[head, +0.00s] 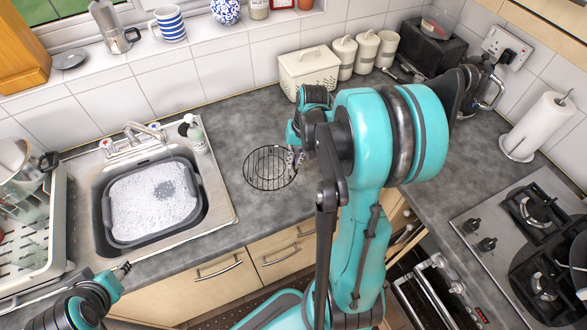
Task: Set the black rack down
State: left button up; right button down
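The black rack (262,182) is a round wire grid, seen on or just above the grey worktop to the right of the sink; I cannot tell if it touches the worktop. My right gripper (295,159) is at the rack's right edge with its fingertips pointing down. The fingertips are small and partly hidden by my arm, so I cannot tell whether they grip the wire. My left gripper (122,268) shows only in part at the lower left, below the sink and away from the rack. Its fingers are not clear.
The sink (222,205) holds a dark tub (107,212) of suds. A dish rack (52,240) stands left of it. A cream bread bin (309,70) and canisters (366,48) stand along the wall. The hob (480,219) is at the right. Worktop around the rack is clear.

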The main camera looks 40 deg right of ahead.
notch_tip(320, 180, down, 4)
jog(key=shift+f+b, duration=0.1)
jog(key=shift+b, duration=0.5)
jog(key=c, duration=1.7)
grip_release()
notch_tip(320, 180, up, 12)
jog(key=s+d+p, duration=0.1)
jog(key=d+p, duration=0.1)
jog(key=p, duration=0.1)
jog(key=s+a+r+n+t, duration=0.1)
jog(key=a+r+n+t, duration=0.1)
jog(key=a, duration=0.4)
jog(key=s+a+r+n+t+h, duration=0.1)
jog(key=s+a+r+n+t, duration=0.1)
jog(key=a, duration=0.5)
jog(key=s+a+r+n+t, duration=0.2)
jog(key=a+n, duration=0.1)
jog(key=a, duration=0.3)
jog(key=shift+s+a+h, duration=0.15)
jog(key=shift+a+h, duration=0.05)
jog(key=shift+h, duration=0.1)
jog(key=shift+f, duration=0.1)
